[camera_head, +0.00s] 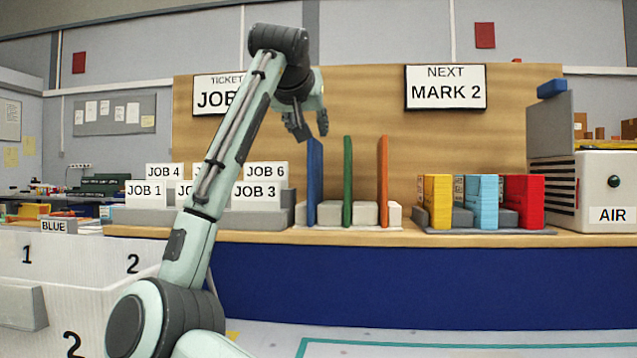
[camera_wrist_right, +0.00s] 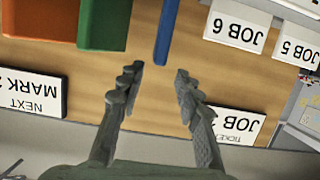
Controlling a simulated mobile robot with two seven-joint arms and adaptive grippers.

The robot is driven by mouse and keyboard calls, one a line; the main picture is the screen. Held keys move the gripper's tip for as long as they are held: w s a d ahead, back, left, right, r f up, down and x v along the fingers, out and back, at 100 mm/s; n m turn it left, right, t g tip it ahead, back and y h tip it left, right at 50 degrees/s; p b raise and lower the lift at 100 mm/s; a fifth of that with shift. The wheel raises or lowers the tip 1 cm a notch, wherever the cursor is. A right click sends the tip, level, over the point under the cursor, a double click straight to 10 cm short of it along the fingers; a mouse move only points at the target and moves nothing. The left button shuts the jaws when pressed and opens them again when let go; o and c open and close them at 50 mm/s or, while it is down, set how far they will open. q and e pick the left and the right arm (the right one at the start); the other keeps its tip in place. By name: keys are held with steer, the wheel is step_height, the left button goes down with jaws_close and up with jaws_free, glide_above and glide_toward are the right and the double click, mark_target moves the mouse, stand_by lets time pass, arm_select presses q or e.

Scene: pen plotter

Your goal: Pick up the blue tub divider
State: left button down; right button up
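The blue tub divider (camera_head: 314,182) stands upright as a thin panel in a pale rack (camera_head: 345,228) on the wooden bench. My right gripper (camera_head: 312,134) is just above its top edge, pointing down. In the right wrist view the right gripper (camera_wrist_right: 157,73) is open and empty, its two fingers spread. The blue divider (camera_wrist_right: 166,32) lies beyond the fingertips, roughly in line with the gap, with no visible contact. My left gripper is not in view.
A green divider (camera_head: 348,182) and an orange divider (camera_head: 384,182) stand close by on the right. JOB cards (camera_head: 265,171) stand close on the left. Yellow, light blue and red blocks (camera_head: 522,200) sit further right. A wooden backboard (camera_head: 370,100) rises behind.

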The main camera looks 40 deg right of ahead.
mark_target(317, 143)
steer(key=shift+s+f+b+x, duration=0.1)
steer(key=shift+s+b+x, duration=0.1)
steer(key=shift+x, duration=1.75)
steer(key=shift+s+f+b+x, duration=0.1)
steer(key=shift+b+x, duration=0.05)
steer(key=shift+x, duration=1.8)
steer(key=shift+d, duration=0.15)
jaws_close()
